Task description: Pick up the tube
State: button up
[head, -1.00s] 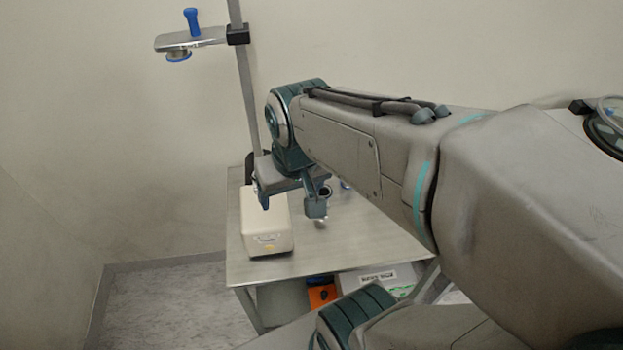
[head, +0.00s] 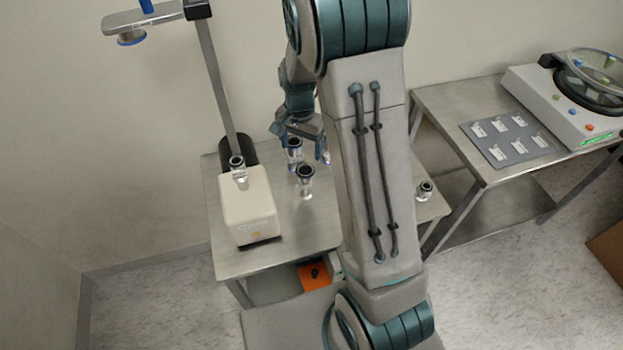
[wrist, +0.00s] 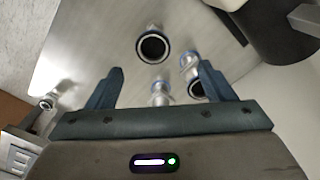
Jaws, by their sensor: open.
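Several short clear tubes with black-ringed tops are in view. In the head view, one tube (head: 305,181) stands on the steel table and another tube (head: 294,151) stands just behind it. A third tube (head: 238,170) is at the beige box, and another tube (head: 425,190) is at the table's right end. My gripper (head: 300,142) is open over the back of the table, beside the rear tube. The wrist view shows the open gripper (wrist: 160,78) with a tube (wrist: 152,46) beyond its fingertips. Another tube (wrist: 193,78) is by the right finger. I see nothing held.
The beige box (head: 250,210) and a slanted stand pole (head: 217,80) are on the table's left. A side table (head: 450,105) at the right carries a grey labelled mat (head: 507,137) and a round-lidded machine (head: 570,95).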

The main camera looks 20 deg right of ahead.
aim_at(304, 168)
jog(key=shift+w+d+f, duration=0.1)
jog(key=shift+f, duration=0.3)
notch_tip(304, 168, down, 8)
jog(key=shift+d+f, duration=0.1)
jog(key=shift+d, duration=0.05)
jog(key=f, duration=0.2)
jog(key=s+f+p, duration=0.1)
jog(key=f, duration=0.1)
jog(key=shift+d+f+p, duration=0.1)
jog(key=shift+d+p, duration=0.05)
jog(key=shift+p, duration=0.15)
jog(key=shift+f, duration=0.55)
jog(key=shift+w, duration=0.1)
jog(key=c, duration=1.2)
